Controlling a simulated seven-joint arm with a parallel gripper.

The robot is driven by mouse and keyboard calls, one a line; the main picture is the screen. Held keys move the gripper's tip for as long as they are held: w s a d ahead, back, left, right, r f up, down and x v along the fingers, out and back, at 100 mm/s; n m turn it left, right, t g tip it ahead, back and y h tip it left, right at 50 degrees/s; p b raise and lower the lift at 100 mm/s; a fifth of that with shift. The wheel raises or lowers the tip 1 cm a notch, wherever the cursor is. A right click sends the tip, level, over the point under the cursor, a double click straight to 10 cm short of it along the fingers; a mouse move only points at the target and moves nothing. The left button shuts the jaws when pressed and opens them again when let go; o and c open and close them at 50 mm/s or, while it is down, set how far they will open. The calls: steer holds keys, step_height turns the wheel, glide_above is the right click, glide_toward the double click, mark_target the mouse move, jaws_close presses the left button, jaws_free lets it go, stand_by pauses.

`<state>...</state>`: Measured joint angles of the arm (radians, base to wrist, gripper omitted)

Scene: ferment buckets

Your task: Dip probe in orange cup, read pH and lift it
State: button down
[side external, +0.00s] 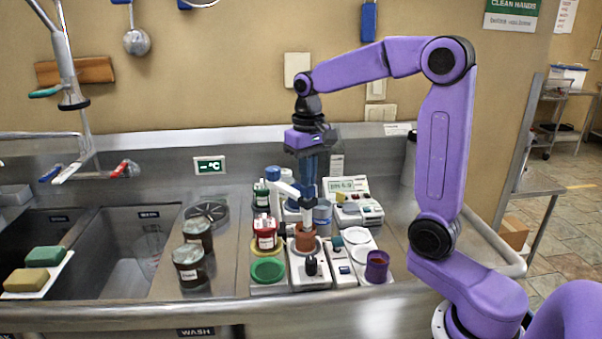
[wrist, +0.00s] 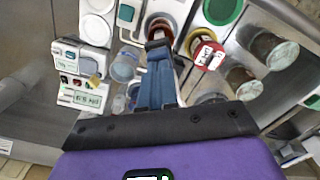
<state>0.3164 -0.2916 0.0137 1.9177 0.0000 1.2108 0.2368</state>
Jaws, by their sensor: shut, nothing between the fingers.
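The orange cup (side external: 305,238) stands on a small grey device with a black knob. In the wrist view its rim (wrist: 158,22) shows just beyond my fingertips. My gripper (side external: 308,198) points down above the cup, with its blue fingers shut and nothing between them; it also shows in the wrist view (wrist: 158,48). A white probe arm with a blue cap (side external: 286,184) reaches toward the fingers. A pale shaft (side external: 308,214) is under the fingertips; I cannot tell whether it enters the cup. The pH meter (side external: 347,186) has a lit pH display, its digits too small to read surely.
A red-labelled jar (side external: 265,232) stands close left of the cup, with a green dish (side external: 267,269) in front. Dark lidded jars (side external: 188,262) stand further left, beside the sink. A purple cup (side external: 377,266) stands at right.

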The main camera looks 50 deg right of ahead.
steer(key=shift+r, duration=2.5)
stand_by(5.5)
